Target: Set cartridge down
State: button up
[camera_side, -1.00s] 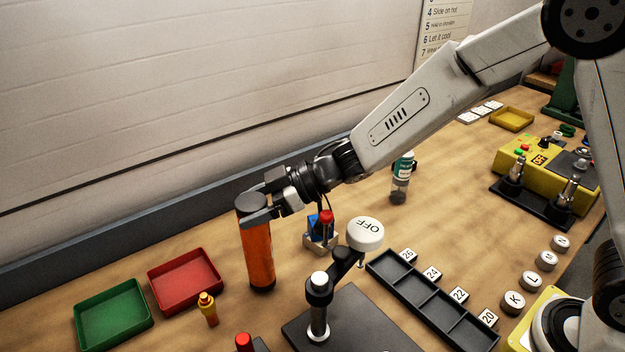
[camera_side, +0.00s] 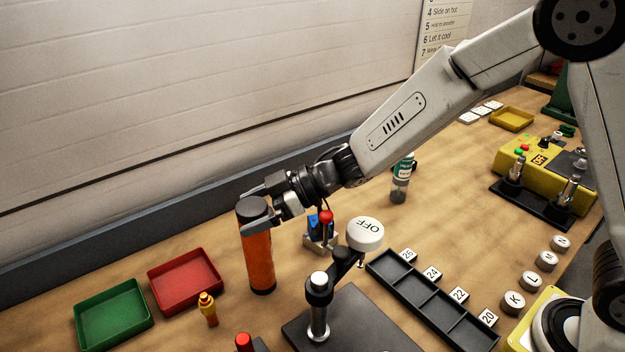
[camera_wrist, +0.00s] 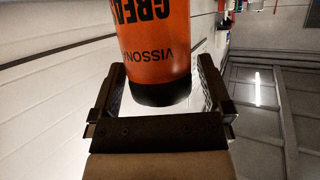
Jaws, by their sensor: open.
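The orange cartridge (camera_side: 258,257) with dark ends stands upright on the wooden bench, left of the middle in the side view. In the wrist view the orange cartridge (camera_wrist: 155,40) shows its lettering, with its black end towards the gripper's palm. My gripper (camera_side: 252,208) is at the cartridge's upper part, with one finger on each side of it. In the wrist view my gripper (camera_wrist: 162,88) is open, with gaps between the fingers and the cartridge.
A red tray (camera_side: 184,281) and a green tray (camera_side: 113,317) lie left of the cartridge. A small orange-yellow bottle (camera_side: 208,309) stands in front of the red tray. A post fixture with a white OFF knob (camera_side: 365,234) and a black slotted rack (camera_side: 432,305) are on the right.

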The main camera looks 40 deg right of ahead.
jog(key=shift+s+d+r, duration=0.1)
jog(key=shift+d+r, duration=0.2)
jog(key=shift+d, duration=0.05)
jog(key=v, duration=0.2)
jog(key=shift+s+d+r, duration=0.1)
jog(key=shift+d+r, duration=0.05)
jog(key=shift+r, duration=0.2)
notch_tip(320, 180, up, 6)
jog(key=shift+r, duration=0.15)
dwell(0.3)
